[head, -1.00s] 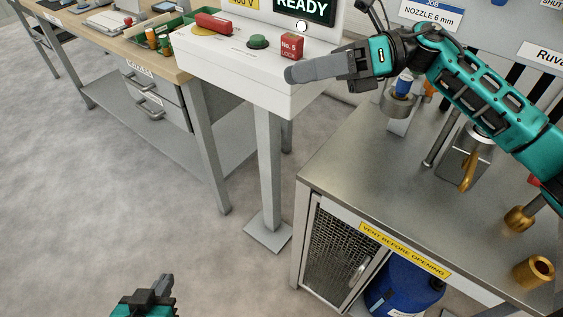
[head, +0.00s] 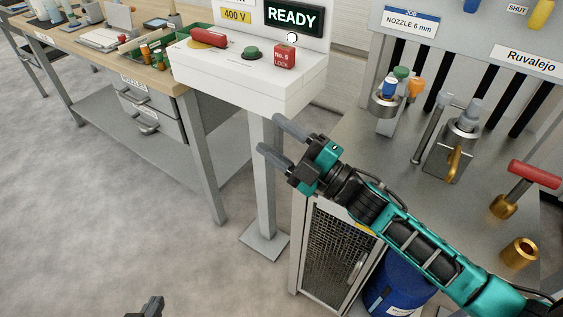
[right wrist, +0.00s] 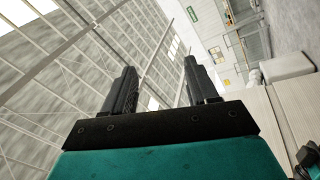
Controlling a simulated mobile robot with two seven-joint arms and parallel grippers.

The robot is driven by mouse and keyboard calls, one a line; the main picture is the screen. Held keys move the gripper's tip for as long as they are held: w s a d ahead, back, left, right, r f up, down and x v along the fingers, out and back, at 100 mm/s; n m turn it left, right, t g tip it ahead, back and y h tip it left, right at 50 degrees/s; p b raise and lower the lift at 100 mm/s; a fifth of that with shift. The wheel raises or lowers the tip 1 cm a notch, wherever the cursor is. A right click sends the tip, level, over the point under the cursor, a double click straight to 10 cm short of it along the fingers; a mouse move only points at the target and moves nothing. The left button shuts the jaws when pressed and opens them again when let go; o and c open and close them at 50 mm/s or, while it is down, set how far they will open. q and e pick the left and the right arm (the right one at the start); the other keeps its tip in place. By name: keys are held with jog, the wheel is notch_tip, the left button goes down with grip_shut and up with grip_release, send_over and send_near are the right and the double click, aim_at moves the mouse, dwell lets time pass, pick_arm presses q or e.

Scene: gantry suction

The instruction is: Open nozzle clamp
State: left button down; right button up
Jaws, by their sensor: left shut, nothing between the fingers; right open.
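A metal block with a brass lever (head: 453,160) stands on the steel bench; it looks like the nozzle clamp. A grey cylindrical piece (head: 468,118) sits upright in its ring, and the lever hangs down the front. My right gripper (head: 280,138) is open and empty, beyond the bench's left edge, in front of the white console and well left of the clamp. Its two separated fingers also show in the right wrist view (right wrist: 162,75), with nothing between them. My left gripper (head: 152,306) is shut and empty at the bottom edge, mostly cut off.
A ring holder (head: 386,103) with coloured pieces stands left of the clamp on the steel bench (head: 400,165). A red T-handle (head: 534,174) and brass socket (head: 519,252) are at right. The console (head: 250,75) has a red lock block (head: 285,56). A blue drum (head: 395,285) stands below.

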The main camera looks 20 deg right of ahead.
jog(key=shift+s+d+f+m+t+h, duration=0.15)
jog(key=shift+s+f+m+h, duration=0.1)
jog(key=shift+f+m+h, duration=0.55)
jog(key=shift+s+d+f+m+t+h, duration=0.1)
jog(key=shift+s+f+m+h, duration=0.1)
jog(key=shift+f+m+h, duration=0.4)
jog(key=shift+s+d+f+m+t+h, duration=0.2)
jog(key=shift+f+m+h, duration=0.3)
jog(key=shift+f+m, duration=0.45)
jog(key=shift+r, duration=0.15)
